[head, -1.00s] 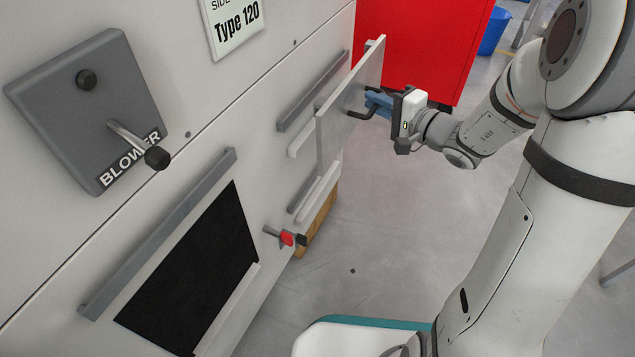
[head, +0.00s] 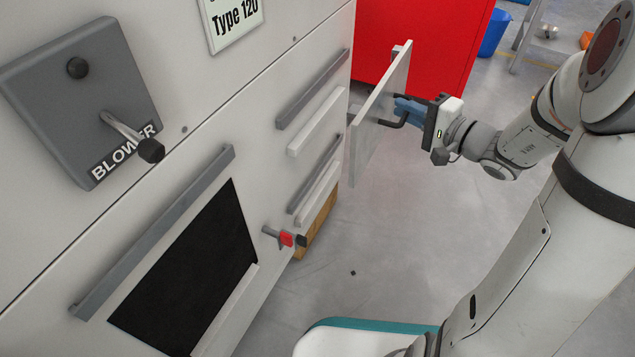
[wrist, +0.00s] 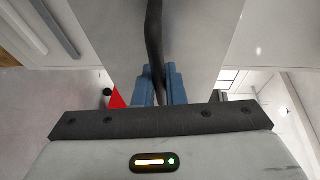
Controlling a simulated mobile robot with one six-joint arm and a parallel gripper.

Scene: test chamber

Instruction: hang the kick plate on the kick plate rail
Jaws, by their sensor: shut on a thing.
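The kick plate (head: 374,125), a flat light-grey panel with a dark bar handle, is held upright in the head view. My gripper (head: 405,110) is shut on its dark handle (wrist: 154,40); the blue fingers (wrist: 159,85) pinch it in the wrist view. The plate appears apart from the machine wall, beyond its right edge. Grey rails are on the wall: an upper one (head: 313,88), a lower one (head: 314,178) and a long one (head: 155,230) above a black opening. I cannot tell which is the kick plate rail.
Pale ledges (head: 316,121) run below the grey rails. A red-tipped peg (head: 286,238) sticks out from the wall low down. A blower lever (head: 135,140) juts out at left. A red cabinet (head: 425,45) stands behind the plate. Grey floor (head: 390,240) is open at centre.

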